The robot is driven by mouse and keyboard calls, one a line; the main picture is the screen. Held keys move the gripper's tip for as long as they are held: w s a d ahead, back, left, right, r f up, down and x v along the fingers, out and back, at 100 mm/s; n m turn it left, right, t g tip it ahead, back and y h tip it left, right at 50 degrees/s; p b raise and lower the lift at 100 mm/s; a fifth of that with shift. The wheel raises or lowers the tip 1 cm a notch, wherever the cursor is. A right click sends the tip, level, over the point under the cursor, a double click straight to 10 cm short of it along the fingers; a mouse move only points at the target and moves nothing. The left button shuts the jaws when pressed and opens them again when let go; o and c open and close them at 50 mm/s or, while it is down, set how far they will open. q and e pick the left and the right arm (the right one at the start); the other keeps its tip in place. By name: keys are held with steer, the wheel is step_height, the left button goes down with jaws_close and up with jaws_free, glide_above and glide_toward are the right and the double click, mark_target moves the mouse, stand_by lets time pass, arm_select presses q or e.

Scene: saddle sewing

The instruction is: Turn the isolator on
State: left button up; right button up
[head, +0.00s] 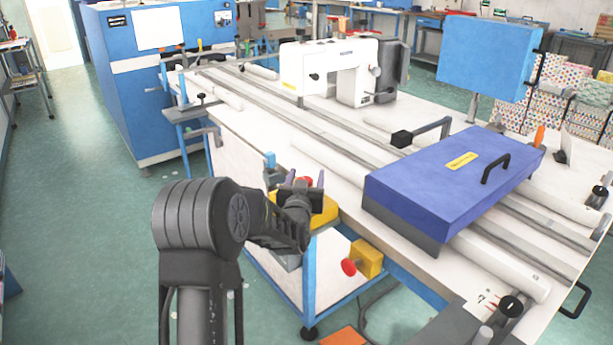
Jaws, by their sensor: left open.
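My left arm comes in from the lower left, and its gripper (305,179) points away from me at the near left corner of the sewing table. Its two purplish fingertips are apart, with something red (306,181) showing between them. A yellow housing (327,212) sits just below and behind the gripper, partly hidden by it. The red part and yellow housing look like the isolator, but the gripper hides its handle position. I cannot tell whether the fingers touch it. My right gripper is not in view.
A yellow box with a red button (349,267) is on the table frame, lower right of the gripper. The white table (345,192) carries rails, a blue cover (450,178) and a white sewing machine (327,66). Green floor (85,200) is open at left.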

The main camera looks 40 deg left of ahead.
arm_select(q)
jaws_close()
stand_by(0.8)
steer(key=shift+w, duration=0.1)
